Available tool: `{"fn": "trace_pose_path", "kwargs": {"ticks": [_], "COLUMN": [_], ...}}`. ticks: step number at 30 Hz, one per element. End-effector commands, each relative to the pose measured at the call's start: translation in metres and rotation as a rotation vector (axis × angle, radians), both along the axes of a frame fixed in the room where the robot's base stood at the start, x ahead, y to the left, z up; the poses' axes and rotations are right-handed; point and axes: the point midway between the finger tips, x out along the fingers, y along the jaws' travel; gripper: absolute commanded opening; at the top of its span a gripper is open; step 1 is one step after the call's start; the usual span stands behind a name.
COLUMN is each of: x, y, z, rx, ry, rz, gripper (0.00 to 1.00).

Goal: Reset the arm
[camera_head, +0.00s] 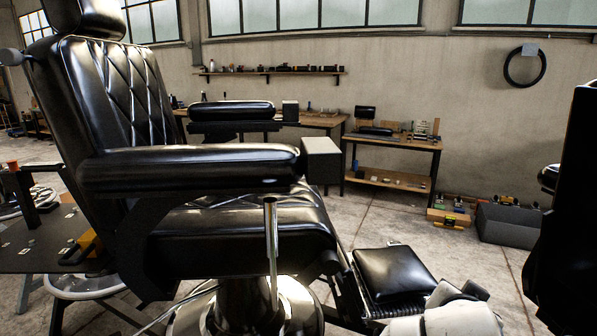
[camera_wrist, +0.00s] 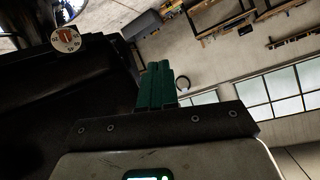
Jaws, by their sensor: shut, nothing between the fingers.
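My gripper (camera_wrist: 159,66) shows in the wrist view with its green fingers pressed together and nothing between them. The fingers stand out from a dark plate with bolts, over a pale wrist housing. In the head view, the fingers cannot be made out. A white rounded part at the bottom right of that view looks like part of my arm. The black barber chair (camera_head: 215,170) fills the left and middle of the head view, with a chrome lever (camera_head: 271,235) at its side.
The footrest (camera_head: 392,273) juts out low to the right of the chair. A wooden workbench (camera_head: 410,142) stands behind, with a wall shelf (camera_head: 270,74) above. A grey box (camera_head: 508,223) sits on the floor at right. Concrete floor between the chair and bench is mostly clear.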

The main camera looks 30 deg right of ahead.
Motion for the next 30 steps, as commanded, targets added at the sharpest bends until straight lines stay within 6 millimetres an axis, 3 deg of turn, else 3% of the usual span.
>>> {"fn": "trace_pose_path", "kwargs": {"ticks": [1, 6, 9, 12, 15, 19, 30], "x": [-0.007, -0.042, -0.078, -0.115, -0.148, -0.175, -0.183], "y": [0.013, 0.062, 0.094, 0.123, 0.146, 0.163, 0.169], "z": [-0.032, -0.13, -0.18, -0.216, -0.239, -0.255, -0.259], "rx": [0.028, 0.125, 0.19, 0.251, 0.302, 0.343, 0.355], "ry": [0.121, 0.482, 0.667, 0.81, 0.904, 0.968, 0.984], "rz": [0.09, 0.431, 0.643, 0.839, 0.996, 1.122, 1.165], "gripper": [0.0, 0.0, 0.0, 0.0, 0.0, 0.0, 0.0]}}
